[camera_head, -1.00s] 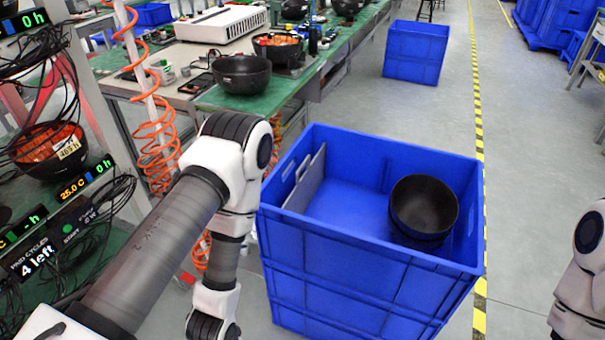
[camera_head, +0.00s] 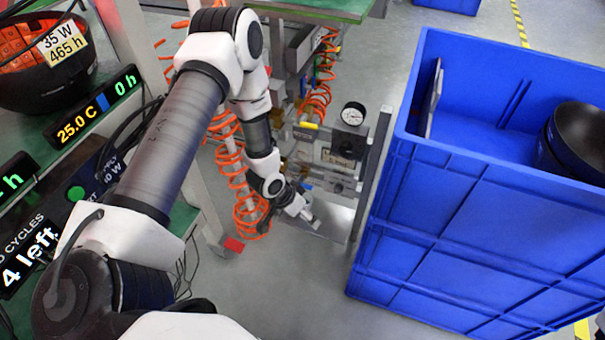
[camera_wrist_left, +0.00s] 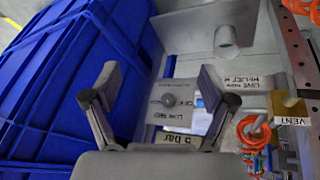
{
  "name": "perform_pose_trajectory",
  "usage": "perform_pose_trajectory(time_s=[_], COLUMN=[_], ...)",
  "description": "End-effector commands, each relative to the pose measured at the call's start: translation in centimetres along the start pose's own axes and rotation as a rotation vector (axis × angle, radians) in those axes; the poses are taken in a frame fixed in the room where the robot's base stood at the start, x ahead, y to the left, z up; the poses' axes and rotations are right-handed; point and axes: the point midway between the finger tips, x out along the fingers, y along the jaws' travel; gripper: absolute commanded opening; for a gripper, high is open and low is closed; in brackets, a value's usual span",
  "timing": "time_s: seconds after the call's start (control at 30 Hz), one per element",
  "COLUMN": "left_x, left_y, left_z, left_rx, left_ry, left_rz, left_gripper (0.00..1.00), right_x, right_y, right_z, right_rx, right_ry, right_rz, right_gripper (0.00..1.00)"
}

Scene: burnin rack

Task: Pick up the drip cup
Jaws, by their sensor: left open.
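A small pale grey-white cylinder (camera_wrist_left: 228,38), which looks like the drip cup, shows near the top of the left wrist view on a light metal surface. I cannot make it out clearly in the head view. My left gripper (camera_head: 306,215) points down beside the pneumatic stand in the head view. In the left wrist view its two fingers (camera_wrist_left: 160,82) are spread apart with nothing held between them. The cylinder lies beyond the fingertips and is apart from them. My right gripper is out of view.
A tall blue crate (camera_head: 440,175) with dark bowls (camera_head: 580,135) stands close on the right. The stand carries a pressure gauge (camera_head: 353,114), labelled plates and a brass VENT fitting (camera_wrist_left: 289,106). Orange coiled hoses (camera_head: 228,165) hang left of the gripper. A rack with displays is at left.

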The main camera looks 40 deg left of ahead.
Motion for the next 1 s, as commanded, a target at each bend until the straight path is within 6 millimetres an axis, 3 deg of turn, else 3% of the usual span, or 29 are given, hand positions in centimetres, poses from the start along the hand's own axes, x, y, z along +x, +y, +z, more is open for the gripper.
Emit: perform_pose_trajectory(time_s=[0.03,0.1,0.2,0.3,0.47,0.63,0.87,1.0], left_x=[5.2,7.8,9.8,10.3,11.1,14.5,17.3,20.3], left_y=[-3.3,-6.9,-11.2,-13.7,-15.1,-15.3,-15.5,-15.7], left_z=[0.1,-1.1,-2.3,-3.1,-3.6,-4.1,-4.6,-5.0], left_rx=[0.031,0.085,0.150,0.190,0.214,0.216,0.214,0.216], left_ry=[0.045,0.089,0.134,0.155,0.161,0.161,0.161,0.160], left_rz=[-0.009,-0.026,-0.060,-0.086,-0.103,-0.102,-0.101,-0.101], left_gripper=[0.84,0.84,0.84,0.84,0.84,0.84,0.84,0.84], right_x=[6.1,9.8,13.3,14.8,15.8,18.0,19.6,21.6], right_y=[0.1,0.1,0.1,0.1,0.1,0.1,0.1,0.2], right_z=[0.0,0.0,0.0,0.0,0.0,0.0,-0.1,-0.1], right_rx=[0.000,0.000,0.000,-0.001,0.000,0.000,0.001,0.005], right_ry=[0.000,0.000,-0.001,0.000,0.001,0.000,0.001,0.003], right_rz=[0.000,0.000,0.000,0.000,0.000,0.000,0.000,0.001], right_gripper=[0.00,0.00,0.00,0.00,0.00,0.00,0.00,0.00])
